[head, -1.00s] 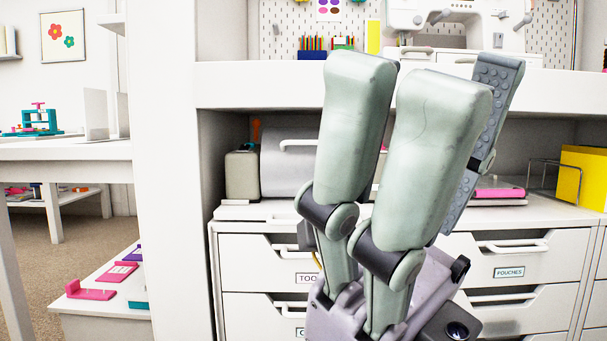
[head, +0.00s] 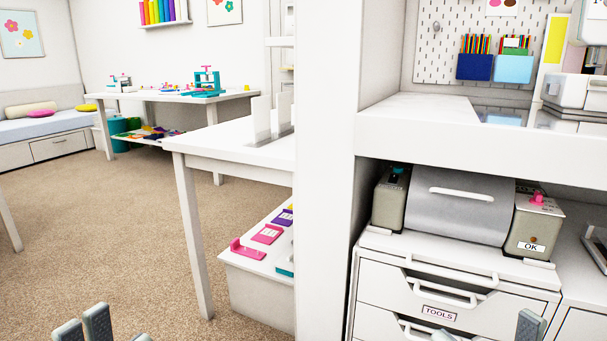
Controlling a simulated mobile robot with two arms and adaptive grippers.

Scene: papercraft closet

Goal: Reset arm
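My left gripper (head: 112,330) shows only as grey fingertips at the bottom left edge of the head view, over the carpet. The tips stand apart with nothing seen between them. My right gripper (head: 488,334) shows only as fingertips at the bottom right edge, in front of the drawers. Its tips are also apart, and no object shows between them. The rest of both grippers and the arms is out of frame.
A white drawer unit (head: 395,284) labelled TOOLS stands at the right, with a grey-lidded machine (head: 457,208) on top under a white shelf (head: 445,141). A white table (head: 228,148) stands left of the divider wall (head: 323,190). Open carpet (head: 100,235) lies at the left.

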